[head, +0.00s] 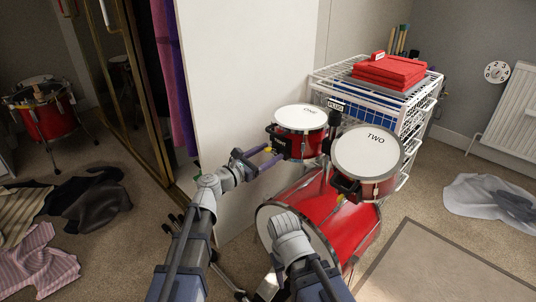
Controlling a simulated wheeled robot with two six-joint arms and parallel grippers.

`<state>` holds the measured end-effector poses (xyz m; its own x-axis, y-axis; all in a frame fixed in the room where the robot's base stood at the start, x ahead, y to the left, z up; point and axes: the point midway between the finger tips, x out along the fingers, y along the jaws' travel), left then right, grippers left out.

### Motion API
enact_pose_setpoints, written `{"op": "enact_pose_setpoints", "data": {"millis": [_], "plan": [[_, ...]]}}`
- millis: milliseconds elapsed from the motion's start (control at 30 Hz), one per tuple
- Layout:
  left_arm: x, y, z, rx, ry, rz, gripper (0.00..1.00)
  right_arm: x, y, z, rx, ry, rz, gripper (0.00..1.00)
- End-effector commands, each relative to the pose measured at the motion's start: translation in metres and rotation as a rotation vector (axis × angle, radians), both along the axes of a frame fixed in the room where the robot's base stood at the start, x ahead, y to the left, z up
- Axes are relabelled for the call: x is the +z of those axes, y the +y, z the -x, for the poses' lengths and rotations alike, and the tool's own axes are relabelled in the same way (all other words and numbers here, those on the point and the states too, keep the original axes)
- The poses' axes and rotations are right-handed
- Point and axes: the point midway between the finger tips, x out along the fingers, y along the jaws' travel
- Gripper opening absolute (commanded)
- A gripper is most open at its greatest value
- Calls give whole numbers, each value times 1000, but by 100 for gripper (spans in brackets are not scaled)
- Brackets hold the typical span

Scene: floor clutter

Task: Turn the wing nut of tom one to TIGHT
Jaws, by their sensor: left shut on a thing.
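The red bass drum (335,210) stands below the toms. A white wire rack (405,120) with red folded things on top is close behind them. A white panel (240,80) is behind my left gripper. Clothes (90,200) lie on the left floor.

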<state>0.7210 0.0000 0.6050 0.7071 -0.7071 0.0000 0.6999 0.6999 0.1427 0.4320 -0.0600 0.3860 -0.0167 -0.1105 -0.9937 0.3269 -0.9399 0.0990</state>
Motion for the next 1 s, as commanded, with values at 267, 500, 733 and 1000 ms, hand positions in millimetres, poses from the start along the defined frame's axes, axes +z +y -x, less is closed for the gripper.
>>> {"op": "enact_pose_setpoints", "data": {"millis": [267,500,733,1000], "plan": [[0,0,0,0,-14,-14,14,0,0,0,0,0,0,50],[0,-1,1,0,-98,-98,14,0,0,0,0,0,0,50],[-1,-1,2,-1,-242,-243,14,-1,0,0,0,0,0,50],[-2,-2,2,-1,-425,-425,14,-2,0,0,0,0,0,50]]}}
